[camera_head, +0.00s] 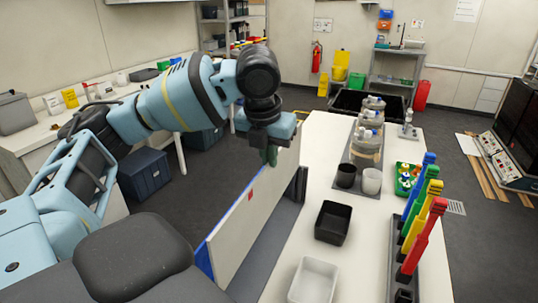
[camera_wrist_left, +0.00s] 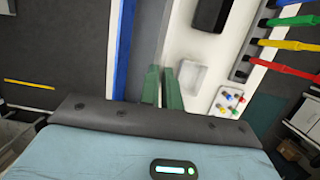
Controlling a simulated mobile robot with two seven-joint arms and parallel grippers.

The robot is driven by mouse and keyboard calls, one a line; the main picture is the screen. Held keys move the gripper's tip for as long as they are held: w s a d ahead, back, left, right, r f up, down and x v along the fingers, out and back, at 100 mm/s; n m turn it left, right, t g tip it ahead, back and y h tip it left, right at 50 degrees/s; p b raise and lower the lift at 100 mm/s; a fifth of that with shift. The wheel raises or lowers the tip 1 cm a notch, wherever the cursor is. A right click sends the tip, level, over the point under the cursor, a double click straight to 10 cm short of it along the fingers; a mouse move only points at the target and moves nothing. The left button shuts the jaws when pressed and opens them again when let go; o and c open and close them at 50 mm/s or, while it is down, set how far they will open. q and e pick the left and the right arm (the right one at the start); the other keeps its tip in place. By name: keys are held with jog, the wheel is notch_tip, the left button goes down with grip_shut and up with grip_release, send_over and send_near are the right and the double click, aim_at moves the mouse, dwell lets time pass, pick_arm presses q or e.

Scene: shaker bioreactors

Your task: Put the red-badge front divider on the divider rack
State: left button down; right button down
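A white panel (camera_head: 238,232) with blue edging and a small red badge (camera_head: 250,195) stands upright along the left side of the white bench; I take it to be the red-badge front divider. My left gripper (camera_head: 270,156) points down at the panel's top edge, toward its far end. In the left wrist view the green fingers (camera_wrist_left: 161,85) are close together, with a blue strip (camera_wrist_left: 124,45) left of them. Whether the fingers grip the panel cannot be told. I cannot pick out the divider rack for certain. My right gripper is not in view.
The white bench (camera_head: 286,262) bears a black tray (camera_head: 333,222), a white tray (camera_head: 314,281), cups, bottles and a green tray of coloured caps (camera_head: 408,178). Blue, green, yellow and red handles stand in a dark holder at its right. A dark blue box (camera_head: 145,175) sits on the floor.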

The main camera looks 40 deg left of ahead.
aim_at(269, 191)
pick_arm(q)
jog(key=shift+s+x, duration=0.2)
jog(key=shift+x, duration=0.75)
jog(key=shift+s+x, duration=0.2)
jog(key=shift+x, duration=0.75)
jog(key=shift+s+x, duration=0.25)
jog(key=shift+x, duration=0.65)
dwell(2.4)
jog(key=shift+d+f, duration=0.2)
jog(key=shift+f, duration=0.35)
jog(key=shift+s+x, duration=0.2)
jog(key=shift+x, duration=0.6)
jog(key=shift+s+x, duration=0.15)
jog(key=shift+x, duration=0.65)
dwell(0.7)
